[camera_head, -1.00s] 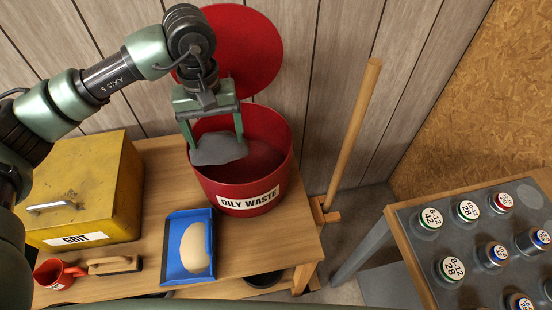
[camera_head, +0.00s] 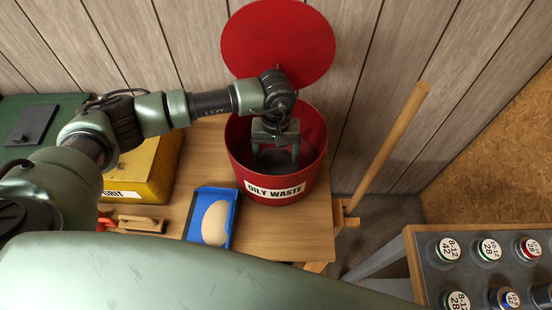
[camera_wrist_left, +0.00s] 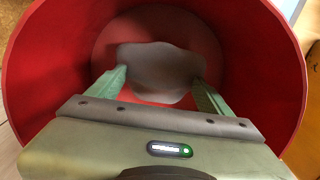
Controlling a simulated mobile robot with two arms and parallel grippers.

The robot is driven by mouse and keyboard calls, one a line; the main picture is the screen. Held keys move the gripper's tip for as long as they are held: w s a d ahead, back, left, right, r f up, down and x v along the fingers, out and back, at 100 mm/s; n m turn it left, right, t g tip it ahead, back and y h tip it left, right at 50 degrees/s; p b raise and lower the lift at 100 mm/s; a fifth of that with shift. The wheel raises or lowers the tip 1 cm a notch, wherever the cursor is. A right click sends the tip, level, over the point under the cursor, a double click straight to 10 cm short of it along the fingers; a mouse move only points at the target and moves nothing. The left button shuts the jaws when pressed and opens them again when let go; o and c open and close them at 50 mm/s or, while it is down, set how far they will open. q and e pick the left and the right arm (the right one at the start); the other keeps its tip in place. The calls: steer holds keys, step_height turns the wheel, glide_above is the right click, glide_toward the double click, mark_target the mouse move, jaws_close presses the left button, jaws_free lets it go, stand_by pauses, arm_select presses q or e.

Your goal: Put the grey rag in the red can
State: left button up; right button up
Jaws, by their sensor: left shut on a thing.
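The red can (camera_head: 235,150), labelled OILY WASTE, stands on the wooden bench with its round red lid (camera_head: 278,40) raised behind it. My left gripper (camera_head: 275,160) reaches down inside the can's mouth and is shut on the grey rag (camera_head: 276,156). In the left wrist view the rag (camera_wrist_left: 160,68) hangs between the two green fingers (camera_wrist_left: 160,88), with the can's red wall (camera_wrist_left: 40,60) all around it. I cannot tell whether the rag touches the can's bottom. My right gripper is not in view.
A yellow GRIT box (camera_head: 150,165) stands left of the can. A blue dustpan (camera_head: 212,216) with a tan heap and a brush (camera_head: 135,224) lie in front. A wooden handle (camera_head: 390,145) leans at the right. Several round-topped containers (camera_head: 489,249) stand on the right table.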

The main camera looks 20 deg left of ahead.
mark_target(276, 163)
arm_select(q)
step_height(276, 163, down, 4)
steer(key=shift+f+p, duration=0.1)
steer(key=shift+p, duration=0.4)
steer(key=shift+f, duration=0.25)
steer(key=shift+f+b, duration=0.25)
steer(key=shift+b, duration=0.15)
steer(key=o, duration=1.3)
steer(key=shift+r, duration=0.1)
